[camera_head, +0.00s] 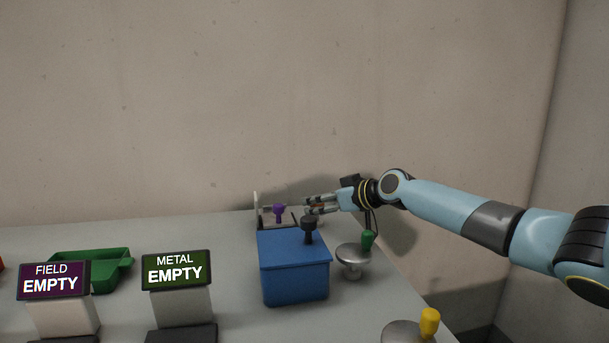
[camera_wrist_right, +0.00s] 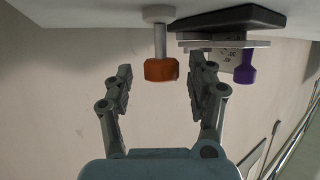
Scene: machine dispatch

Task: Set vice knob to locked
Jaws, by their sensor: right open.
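My right gripper (camera_head: 318,204) reaches in from the right to the back of the table, beside a small fixture with a purple knob (camera_head: 279,212). In the right wrist view my right gripper (camera_wrist_right: 161,84) is open, with an orange knob (camera_wrist_right: 161,70) on a metal stem between its fingers, not clamped. The purple knob (camera_wrist_right: 245,68) hangs right of the fingers in that view, by a black base (camera_wrist_right: 232,19) with metal plates. No label tells which knob is the vice knob. The left gripper is out of view.
A blue box (camera_head: 295,276) with a black knob (camera_head: 309,231) stands in front of the gripper. Signs and a green tray (camera_head: 122,268) stand left.

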